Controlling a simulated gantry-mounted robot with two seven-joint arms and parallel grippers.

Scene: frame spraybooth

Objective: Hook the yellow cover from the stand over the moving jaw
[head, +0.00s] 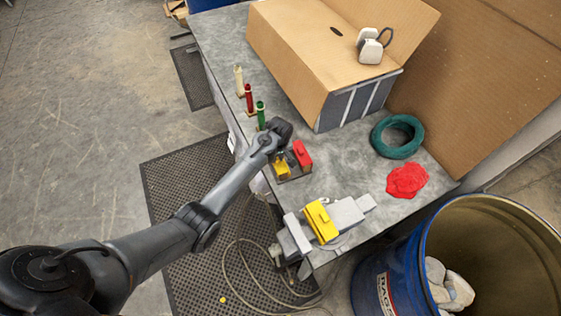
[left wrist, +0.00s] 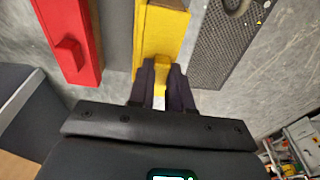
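A small dark stand (head: 292,174) on the bench holds a yellow cover (head: 282,171) and a red cover (head: 302,153) side by side. My left gripper (head: 281,157) is over the stand at the yellow cover. In the left wrist view, its two dark fingers (left wrist: 162,74) lie either side of the yellow cover's small tab, close together; I cannot tell whether they press on it. The yellow cover also shows in the left wrist view (left wrist: 160,32), and the red cover (left wrist: 68,40) is to its left. A vise (head: 346,213) at the bench's front edge has another yellow cover (head: 321,222) on one jaw. My right gripper is not in view.
White, red and green-handled tools (head: 260,116) stand upright at the bench's left edge. A cardboard box (head: 290,60), a teal coil (head: 398,136) and a red rag (head: 407,181) are on the bench. A blue drum (head: 382,272) stands at front right.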

